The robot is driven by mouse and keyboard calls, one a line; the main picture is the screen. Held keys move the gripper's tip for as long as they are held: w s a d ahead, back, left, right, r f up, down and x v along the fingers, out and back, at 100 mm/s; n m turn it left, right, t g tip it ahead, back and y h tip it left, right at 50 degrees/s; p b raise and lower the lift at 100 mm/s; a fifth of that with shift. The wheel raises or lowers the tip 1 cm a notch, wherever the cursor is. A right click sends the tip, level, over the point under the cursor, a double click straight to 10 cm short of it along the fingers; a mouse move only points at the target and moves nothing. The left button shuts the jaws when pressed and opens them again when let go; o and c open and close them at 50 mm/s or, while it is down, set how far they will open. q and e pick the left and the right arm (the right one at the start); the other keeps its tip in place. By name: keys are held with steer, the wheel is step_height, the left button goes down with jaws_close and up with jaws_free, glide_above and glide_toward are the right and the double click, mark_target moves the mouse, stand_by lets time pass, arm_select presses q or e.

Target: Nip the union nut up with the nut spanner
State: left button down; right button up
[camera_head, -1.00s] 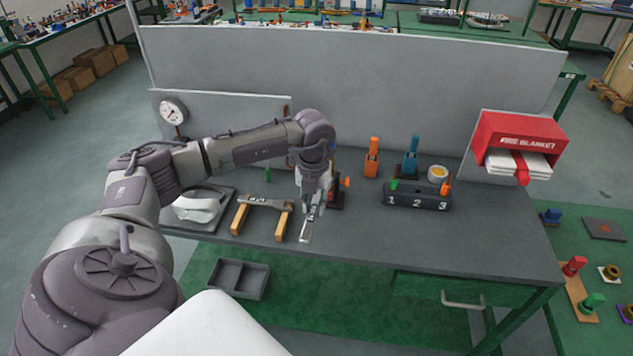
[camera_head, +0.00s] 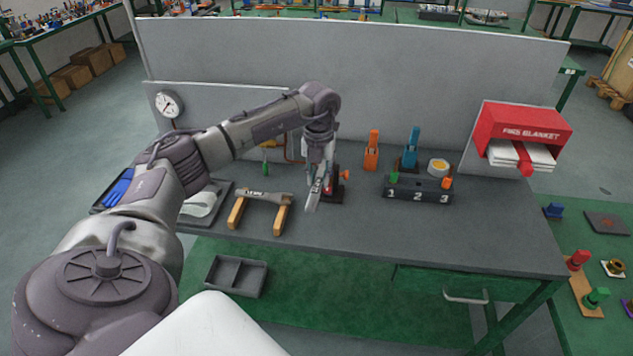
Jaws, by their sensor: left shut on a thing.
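My left gripper (camera_head: 317,176) is shut on a silver spanner (camera_head: 313,195), over the middle of the bench. The spanner's free end points down toward the front, in front of a small dark stand with red parts (camera_head: 337,190). The gripper and spanner cover part of this stand, and I cannot make out the union nut. I cannot tell whether the spanner touches anything there. A second spanner (camera_head: 264,196) lies across a wooden rest (camera_head: 236,214) to the left. My right gripper is not in view.
A black block numbered 1, 2, 3 (camera_head: 417,195), an orange holder (camera_head: 372,152), a blue holder (camera_head: 410,150) and a tape roll (camera_head: 438,167) stand to the right. A gauge (camera_head: 168,104) is at the back left. The bench's (camera_head: 430,238) front right is clear.

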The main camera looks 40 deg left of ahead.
mark_target(321, 171)
arm_select(q)
steer(key=shift+w+a, duration=0.15)
steer(key=shift+w, duration=0.2)
steer(key=shift+w+a, duration=0.1)
steer(key=shift+w, duration=0.05)
steer(key=shift+w+a+b, duration=0.35)
steer(key=shift+w, duration=0.25)
steer(key=shift+w+a+b, duration=0.3)
steer(key=shift+w+b, duration=0.05)
steer(key=shift+w, duration=0.25)
steer(key=shift+w, duration=0.1)
steer(key=shift+a, duration=0.15)
steer(key=a+m, duration=0.1)
steer(key=s+a+m, duration=0.1)
steer(key=m, duration=0.1)
steer(key=shift+a, duration=0.3)
stand_by(0.7)
steer(key=shift+s, duration=0.2)
